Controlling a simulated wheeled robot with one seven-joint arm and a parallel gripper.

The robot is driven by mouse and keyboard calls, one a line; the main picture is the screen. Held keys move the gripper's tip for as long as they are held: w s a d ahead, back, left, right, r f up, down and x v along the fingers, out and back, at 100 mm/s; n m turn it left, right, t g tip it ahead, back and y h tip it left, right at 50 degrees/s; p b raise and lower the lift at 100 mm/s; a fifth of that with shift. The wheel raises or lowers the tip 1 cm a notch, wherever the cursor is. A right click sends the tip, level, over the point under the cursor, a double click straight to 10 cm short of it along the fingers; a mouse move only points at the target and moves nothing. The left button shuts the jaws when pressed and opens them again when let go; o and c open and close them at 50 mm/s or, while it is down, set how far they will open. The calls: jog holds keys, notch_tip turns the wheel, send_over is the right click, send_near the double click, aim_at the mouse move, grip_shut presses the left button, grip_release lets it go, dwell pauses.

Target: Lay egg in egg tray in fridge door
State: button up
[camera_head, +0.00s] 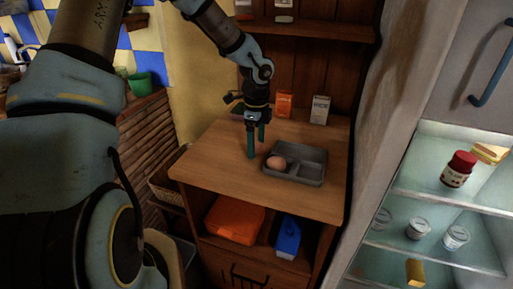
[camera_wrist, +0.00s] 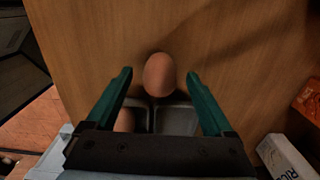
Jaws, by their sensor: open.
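A brown egg (camera_head: 276,162) lies in the left part of a grey divided tray (camera_head: 310,180) on the wooden counter. In the wrist view this egg (camera_wrist: 125,120) is partly covered by my gripper, and the tray (camera_wrist: 176,119) shows at the bottom. Another brown egg (camera_wrist: 159,75) appears between my fingers, just beyond the tray edge; I cannot make it out in the head view. My gripper (camera_head: 256,148) is open and points down over the counter, left of the tray. It also shows in the wrist view (camera_wrist: 159,77). The fridge door's egg tray is not identifiable.
The fridge interior is exposed at right, with a red-lidded jar (camera_head: 458,169) and several white cups on glass shelves (camera_head: 441,252). An orange box (camera_head: 284,104) and a white box (camera_head: 320,110) stand behind the tray. The counter's front left (camera_head: 215,165) is clear.

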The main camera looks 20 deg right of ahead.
jog(key=c, duration=1)
